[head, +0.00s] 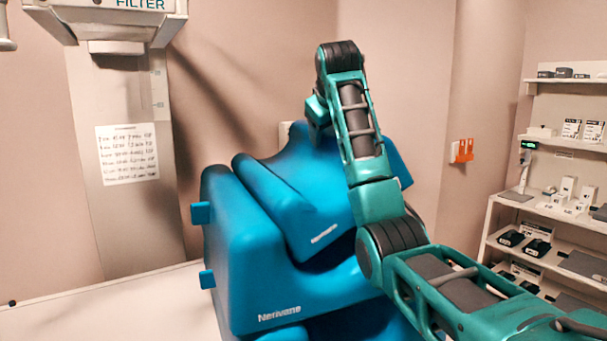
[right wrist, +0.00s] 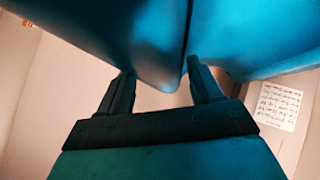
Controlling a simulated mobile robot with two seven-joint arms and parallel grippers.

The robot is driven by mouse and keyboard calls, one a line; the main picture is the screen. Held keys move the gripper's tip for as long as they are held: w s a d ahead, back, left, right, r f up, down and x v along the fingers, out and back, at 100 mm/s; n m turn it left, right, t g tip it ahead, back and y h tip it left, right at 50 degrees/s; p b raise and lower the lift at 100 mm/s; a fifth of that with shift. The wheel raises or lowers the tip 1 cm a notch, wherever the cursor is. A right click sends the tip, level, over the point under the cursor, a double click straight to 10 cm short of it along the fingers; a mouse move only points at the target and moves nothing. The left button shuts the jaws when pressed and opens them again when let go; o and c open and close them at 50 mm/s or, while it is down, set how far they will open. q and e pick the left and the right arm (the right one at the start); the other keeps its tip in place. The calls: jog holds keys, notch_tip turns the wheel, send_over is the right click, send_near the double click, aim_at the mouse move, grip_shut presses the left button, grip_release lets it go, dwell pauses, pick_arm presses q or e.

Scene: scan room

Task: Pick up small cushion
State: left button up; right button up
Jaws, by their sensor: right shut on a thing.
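A small blue cushion (head: 285,205), wedge-like with a pale label, lies tilted on top of a larger blue cushion (head: 240,255) marked "Nerivane". My right arm reaches over from the right and covers part of the small cushion. My right gripper is at its far upper side, with its fingers hidden in the head view. In the right wrist view, the two dark fingers of my right gripper (right wrist: 162,82) are shut on a blue cushion edge (right wrist: 150,60). A second blue surface (right wrist: 245,35) meets it at a seam. My left gripper is not in view.
Shelves (head: 545,210) with small boxes are at the right. An orange holder (head: 463,150) hangs on the wall.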

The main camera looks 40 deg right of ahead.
jog(key=shift+r, duration=0.1)
jog(key=c, duration=0.4)
